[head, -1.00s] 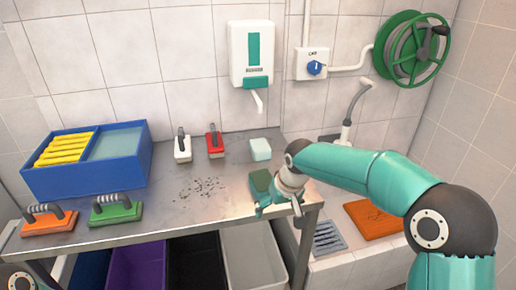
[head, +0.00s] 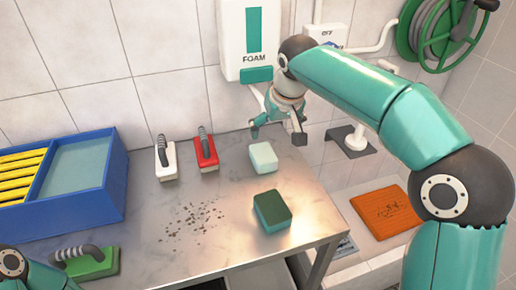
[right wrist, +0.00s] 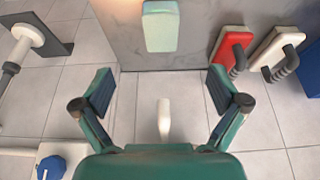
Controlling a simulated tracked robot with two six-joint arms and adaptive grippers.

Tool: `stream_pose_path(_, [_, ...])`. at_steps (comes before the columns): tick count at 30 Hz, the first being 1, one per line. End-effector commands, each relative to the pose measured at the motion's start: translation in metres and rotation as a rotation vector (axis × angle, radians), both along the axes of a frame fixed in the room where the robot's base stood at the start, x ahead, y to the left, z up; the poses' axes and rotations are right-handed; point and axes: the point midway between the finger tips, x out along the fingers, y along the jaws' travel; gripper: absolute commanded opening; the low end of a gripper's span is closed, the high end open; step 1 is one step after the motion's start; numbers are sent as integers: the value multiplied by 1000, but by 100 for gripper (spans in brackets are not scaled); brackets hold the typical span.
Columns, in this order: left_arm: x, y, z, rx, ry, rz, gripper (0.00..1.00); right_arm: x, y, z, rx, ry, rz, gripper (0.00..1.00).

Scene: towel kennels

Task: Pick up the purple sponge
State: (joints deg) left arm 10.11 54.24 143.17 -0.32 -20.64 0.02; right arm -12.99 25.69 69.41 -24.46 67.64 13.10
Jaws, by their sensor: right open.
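I see no purple sponge in either view. A pale mint sponge (head: 263,157) lies on the steel table near its back edge; it also shows at the top of the right wrist view (right wrist: 160,26). A green sponge with a dark green top (head: 272,209) lies nearer the table's front right. My right gripper (head: 277,134) is open and empty, near the wall just behind the mint sponge. In the right wrist view its spread fingers (right wrist: 162,88) have the mint sponge beyond them, apart from it. Part of my left arm shows at lower left; its gripper is out of view.
A white brush (head: 165,163) and a red brush (head: 206,153) stand left of the mint sponge. A blue box (head: 105,190) and a green brush (head: 93,265) are farther left. The foam dispenser (head: 250,35) hangs above. An orange mat (head: 385,210) lies right of the table.

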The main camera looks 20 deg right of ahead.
Motion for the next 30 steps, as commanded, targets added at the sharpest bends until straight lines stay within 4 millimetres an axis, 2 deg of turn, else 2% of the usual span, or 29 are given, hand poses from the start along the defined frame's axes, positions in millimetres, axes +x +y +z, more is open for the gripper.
stream_pose_path(5, [0, 0, -2, 0, 1, 0, 40, 8, 0, -20, -2, 4, 0, 97])
stream_pose_path(15, [0, 0, -2, 0, 0, 0, 40, 35, 3, -85, -1, 5, 3, 97])
stream_pose_path(19, [0, 0, -1, 0, 0, 0, 40, 42, 3, -100, -1, 3, 2, 97])
stream_pose_path(26, [0, 0, 0, 0, 0, 0, 40, 47, 4, -112, -1, 2, 3, 97])
stream_pose_path(30, [0, 0, 5, 0, 0, 0, 40, 54, 5, -129, -2, 4, 4, 97])
